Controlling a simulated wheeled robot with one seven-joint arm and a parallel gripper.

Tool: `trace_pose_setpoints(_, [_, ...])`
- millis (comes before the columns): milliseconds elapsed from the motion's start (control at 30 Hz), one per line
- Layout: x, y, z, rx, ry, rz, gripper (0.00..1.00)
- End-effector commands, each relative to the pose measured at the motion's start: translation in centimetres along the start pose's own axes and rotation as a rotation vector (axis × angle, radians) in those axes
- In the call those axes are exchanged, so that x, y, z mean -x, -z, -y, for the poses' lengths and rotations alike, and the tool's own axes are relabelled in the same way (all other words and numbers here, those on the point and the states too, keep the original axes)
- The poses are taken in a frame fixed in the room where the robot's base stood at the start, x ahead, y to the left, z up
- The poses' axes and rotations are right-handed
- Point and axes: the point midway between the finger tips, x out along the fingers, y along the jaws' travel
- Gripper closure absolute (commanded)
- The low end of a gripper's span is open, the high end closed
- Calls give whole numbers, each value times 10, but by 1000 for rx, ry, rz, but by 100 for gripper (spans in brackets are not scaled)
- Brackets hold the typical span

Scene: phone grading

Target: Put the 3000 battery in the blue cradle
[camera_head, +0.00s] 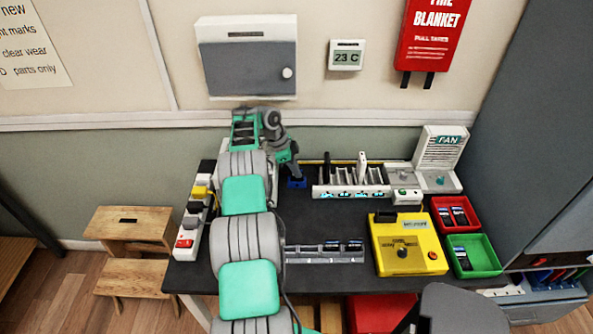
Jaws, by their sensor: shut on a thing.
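The small blue cradle (297,183) sits on the dark bench top, left of the white slotted rack. My gripper (294,172) points down right above the cradle. It is shut on a small dark thing that looks like a battery; its label cannot be read. The fingers and the cradle overlap in this view, so I cannot tell whether the held thing touches the cradle or is inside it. A grey battery rack (325,257) near the front holds several dark batteries (355,244); their numbers are too small to read.
A yellow tester (407,262), a red tray (438,226) and a green tray (488,271) stand at the right. The white slotted rack (350,193) is close beside the gripper. A white strip (188,238) lines the left edge. The bench middle is clear.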

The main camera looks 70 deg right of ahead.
Motion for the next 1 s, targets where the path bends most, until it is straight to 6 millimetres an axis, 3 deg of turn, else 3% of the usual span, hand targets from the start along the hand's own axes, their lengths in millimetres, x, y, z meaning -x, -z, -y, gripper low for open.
trace_pose_setpoints(467, [-4, -2, 0, 0, 0, 0, 100])
trace_pose_setpoints(500, [-4, -2, 0, 0, 0, 0, 93])
trace_pose_setpoints(800, [-4, -2, 0, 0, 0, 0, 69])
trace_pose_setpoints(1000, [-4, -2, 0, 0, 0, 0, 69])
